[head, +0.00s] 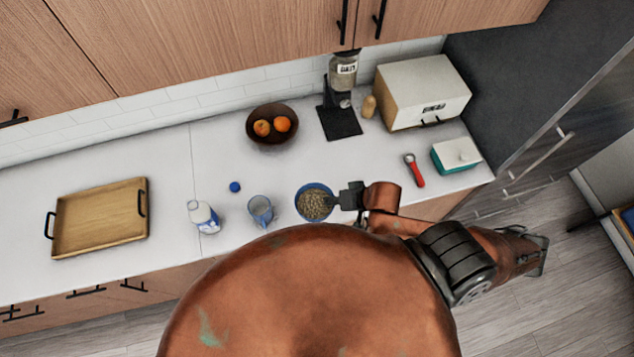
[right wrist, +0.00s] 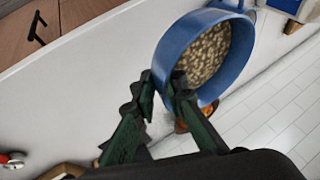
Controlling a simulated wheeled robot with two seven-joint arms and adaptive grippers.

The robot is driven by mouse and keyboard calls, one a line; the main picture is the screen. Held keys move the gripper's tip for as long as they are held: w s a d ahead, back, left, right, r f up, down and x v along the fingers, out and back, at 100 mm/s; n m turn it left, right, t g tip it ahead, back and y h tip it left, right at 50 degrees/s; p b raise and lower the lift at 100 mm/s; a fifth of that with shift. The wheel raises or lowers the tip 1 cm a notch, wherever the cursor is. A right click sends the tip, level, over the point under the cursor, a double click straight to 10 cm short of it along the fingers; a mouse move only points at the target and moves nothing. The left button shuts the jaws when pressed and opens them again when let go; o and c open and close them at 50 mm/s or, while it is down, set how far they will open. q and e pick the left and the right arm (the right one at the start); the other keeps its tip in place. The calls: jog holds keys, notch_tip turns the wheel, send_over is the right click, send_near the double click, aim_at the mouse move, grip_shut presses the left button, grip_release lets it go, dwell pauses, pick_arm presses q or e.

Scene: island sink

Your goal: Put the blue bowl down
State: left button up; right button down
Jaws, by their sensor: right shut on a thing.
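The blue bowl (head: 300,208) is filled with small pale grain-like pieces and shows near the counter's front edge in the head view. My right gripper (head: 341,199) comes from the right and is shut on the bowl's right rim. In the right wrist view the blue bowl (right wrist: 230,82) shows large, with the gripper's fingers (right wrist: 163,82) at its rim. The white counter (head: 230,170) shows around the bowl. I cannot tell whether the bowl touches the counter. My left gripper is not in view.
A glass cup (head: 261,210) stands left of the bowl, then a white-and-blue bottle (head: 203,217) and a blue cap (head: 235,187). A wooden tray (head: 100,218) lies far left. Behind are a fruit bowl (head: 262,137) and a grinder (head: 341,100). A red-handled tool (head: 414,170) lies right.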

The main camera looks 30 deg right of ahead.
jog(key=w+d+f+b, duration=0.1)
jog(key=w+f+b, duration=0.2)
jog(key=w, duration=0.1)
jog(key=w+d+f+b, duration=0.2)
jog(key=w+b, duration=0.1)
jog(key=w, duration=0.1)
jog(key=w+d+f+b, duration=0.2)
jog(key=w+f+b, duration=0.1)
jog(key=b, duration=0.1)
jog(key=shift+w+d+f, duration=0.25)
jog(key=shift+w+f, duration=0.1)
jog(key=shift+w, duration=0.05)
jog(key=shift+w+d+f, duration=0.1)
jog(key=shift+w+f, duration=0.15)
jog(key=shift+f, duration=0.1)
notch_tip(320, 180, down, 4)
jog(key=shift+w+r, duration=0.1)
jog(key=shift+r, duration=0.15)
jog(key=c, duration=2.4)
grip_release()
jog(key=shift+f, duration=0.15)
jog(key=o, duration=0.4)
jog(key=shift+o, duration=0.2)
